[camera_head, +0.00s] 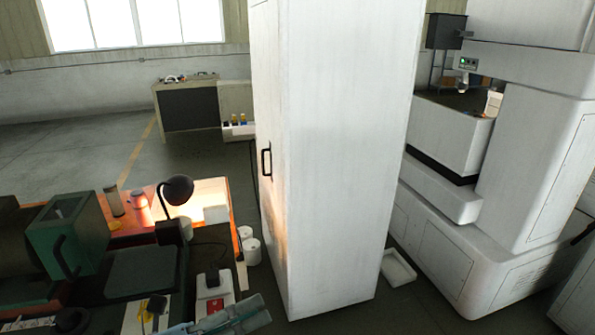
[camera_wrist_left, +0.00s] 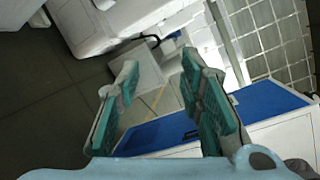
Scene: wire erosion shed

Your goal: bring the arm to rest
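My left gripper (camera_head: 236,315) shows at the bottom edge of the head view as a pale blue-grey part, beside the near end of the cluttered bench. The left wrist view shows the same gripper (camera_wrist_left: 160,68) with its two teal-padded fingers spread wide apart. Nothing is held between the fingers. Beyond them are dark floor and a white unit with a blue top (camera_wrist_left: 265,103). My right gripper is in neither view.
A tall white cabinet (camera_head: 335,150) stands close right of the left gripper. The bench carries a black lamp (camera_head: 177,190), a green machine (camera_head: 68,235) and a red-and-white switch box (camera_head: 213,290). A white machine (camera_head: 540,160) stands at right. Open floor lies behind the bench.

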